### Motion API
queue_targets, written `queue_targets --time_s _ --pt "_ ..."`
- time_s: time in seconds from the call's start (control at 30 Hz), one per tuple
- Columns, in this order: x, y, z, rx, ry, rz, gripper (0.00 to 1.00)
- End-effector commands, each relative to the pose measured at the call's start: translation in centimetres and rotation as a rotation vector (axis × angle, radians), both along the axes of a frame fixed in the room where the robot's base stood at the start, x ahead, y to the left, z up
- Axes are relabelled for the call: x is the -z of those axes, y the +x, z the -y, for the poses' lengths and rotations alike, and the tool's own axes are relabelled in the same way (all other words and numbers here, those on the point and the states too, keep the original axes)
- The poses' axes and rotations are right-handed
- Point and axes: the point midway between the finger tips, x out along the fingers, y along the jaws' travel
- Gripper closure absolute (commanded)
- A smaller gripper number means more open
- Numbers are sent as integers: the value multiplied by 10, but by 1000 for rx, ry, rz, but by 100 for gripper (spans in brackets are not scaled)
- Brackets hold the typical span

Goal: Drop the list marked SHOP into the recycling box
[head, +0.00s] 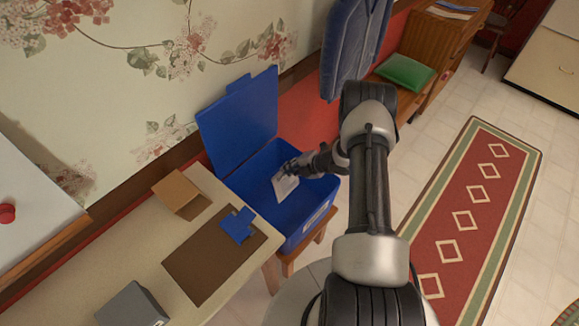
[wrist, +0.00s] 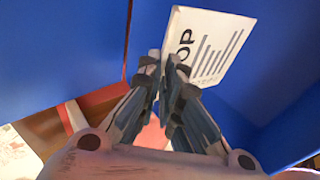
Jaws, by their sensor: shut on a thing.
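My gripper (head: 292,168) is over the open blue recycling box (head: 318,191) and is shut on a white paper list (head: 284,186). In the wrist view the gripper (wrist: 166,62) pinches the list (wrist: 215,45) near one edge. The list shows dark letters ending in "OP" and a row of dark lines; the rest of the word is hidden behind the fingers. In the head view the list hangs within the box's opening. The box's blue lid (head: 240,115) stands open against the wall.
The box stands on a wooden stool (head: 287,266). On the left, a table (head: 110,262) holds a brown mat (head: 200,268), a blue clip-like item (head: 238,226), a brown holder (head: 180,191) and a grey block (head: 133,306). A red runner (head: 470,215) lies on the floor at right.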

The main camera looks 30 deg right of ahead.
Motion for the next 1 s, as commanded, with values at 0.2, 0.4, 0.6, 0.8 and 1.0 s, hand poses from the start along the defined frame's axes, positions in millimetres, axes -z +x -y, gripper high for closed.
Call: queue_targets --time_s 0.2,0.4,0.6,0.8,1.0 --pt "-1 0 0 0 0 1 91" --pt "-1 0 0 0 0 0 77" --pt "-1 0 0 0 0 0 71" --pt "-1 0 1 1 -1 0 71" --pt "-16 -13 10 3 -1 0 71"
